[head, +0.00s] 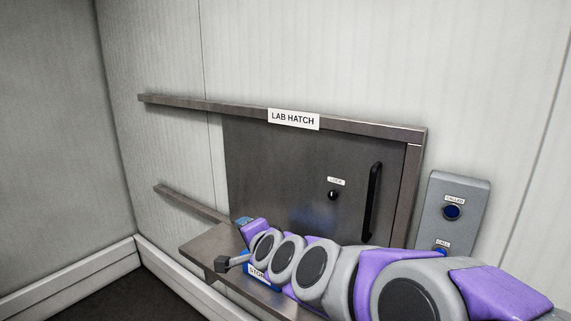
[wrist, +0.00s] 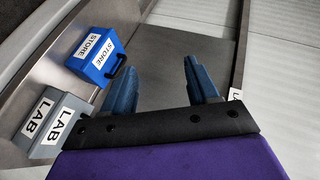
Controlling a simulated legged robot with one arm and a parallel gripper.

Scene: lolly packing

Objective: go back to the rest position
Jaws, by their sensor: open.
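My gripper (wrist: 158,66) is open, its two blue fingers apart with nothing between them in the wrist view. The bare grey metal surface shows between and beyond the fingers. In the head view my purple and grey arm reaches from the lower right across the front of the shelf (head: 205,248). The fingers are mostly hidden there. A blue box marked STORE (wrist: 91,62) stands left of the fingers in the wrist view, apart from them.
The lab hatch (head: 265,165) is a dark metal panel with a lock and an upright handle (head: 373,200), under a rail (head: 200,107). It covers its opening. A grey call panel (head: 470,192) with blue buttons is to its right. Open floor shows at lower left.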

